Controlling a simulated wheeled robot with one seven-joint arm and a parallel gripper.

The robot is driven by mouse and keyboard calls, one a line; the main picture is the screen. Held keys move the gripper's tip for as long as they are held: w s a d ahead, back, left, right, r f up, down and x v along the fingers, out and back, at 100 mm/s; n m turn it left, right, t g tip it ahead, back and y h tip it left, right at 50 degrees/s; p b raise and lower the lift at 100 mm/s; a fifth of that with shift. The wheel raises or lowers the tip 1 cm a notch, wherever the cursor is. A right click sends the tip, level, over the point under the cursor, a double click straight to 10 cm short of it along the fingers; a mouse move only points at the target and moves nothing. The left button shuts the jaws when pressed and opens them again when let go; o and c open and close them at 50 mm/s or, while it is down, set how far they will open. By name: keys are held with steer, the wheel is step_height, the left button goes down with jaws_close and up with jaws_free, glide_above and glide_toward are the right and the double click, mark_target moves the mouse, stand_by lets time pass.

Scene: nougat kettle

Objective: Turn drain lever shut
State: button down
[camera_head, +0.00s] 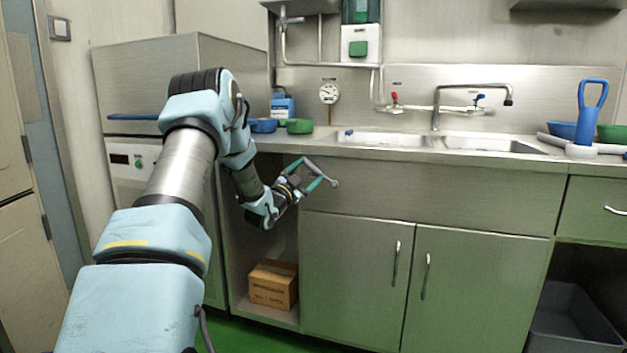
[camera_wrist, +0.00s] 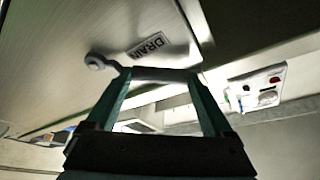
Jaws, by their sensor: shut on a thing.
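The drain lever is a grey bar with a round end (camera_wrist: 95,61) in the wrist view, beside a "DRAIN" label (camera_wrist: 148,46) on a pale panel. The bar runs across between my two green fingertips. In the head view the lever's round end (camera_head: 334,183) shows just right of my gripper (camera_head: 318,171), in front of the cabinet's upper panel below the counter. My gripper (camera_wrist: 164,76) is shut on the lever bar, with the fingers still well apart across it. Part of the bar is hidden by the fingers in the head view.
The steel counter holds a double sink (camera_head: 380,139), blue bowl (camera_head: 264,126) and green bowl (camera_head: 299,127) above my gripper. Cabinet doors (camera_head: 355,262) are closed below. A cardboard box (camera_head: 273,284) sits in the open bay under my forearm.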

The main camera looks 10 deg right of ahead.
steer(key=f+n+t+b, duration=0.1)
steer(key=n, duration=0.1)
steer(key=f+n+y+b, duration=0.1)
steer(key=n, duration=0.1)
steer(key=a+f+n+t+y+b, duration=0.1)
steer(key=f+n+b, duration=0.1)
steer(key=shift+w+a+t, duration=0.1)
steer(key=shift+w+t, duration=0.2)
steer(key=shift+f+n+t+y+b, duration=0.2)
steer(key=shift+f+n+y+b, duration=0.15)
steer(key=shift+n, duration=0.5)
steer(key=shift+f+n+t+y+b, duration=0.2)
steer(key=shift+f+n+y+b, duration=0.1)
steer(key=shift+n, duration=0.6)
steer(key=shift+f+n+t+y+b, duration=0.2)
steer(key=shift+f+n+y+b, duration=0.15)
steer(key=shift+n, duration=0.5)
jaws_free()
steer(key=v, duration=1)
steer(key=shift+s+f, duration=0.2)
steer(key=shift+s, duration=0.15)
steer(key=shift+a, duration=0.1)
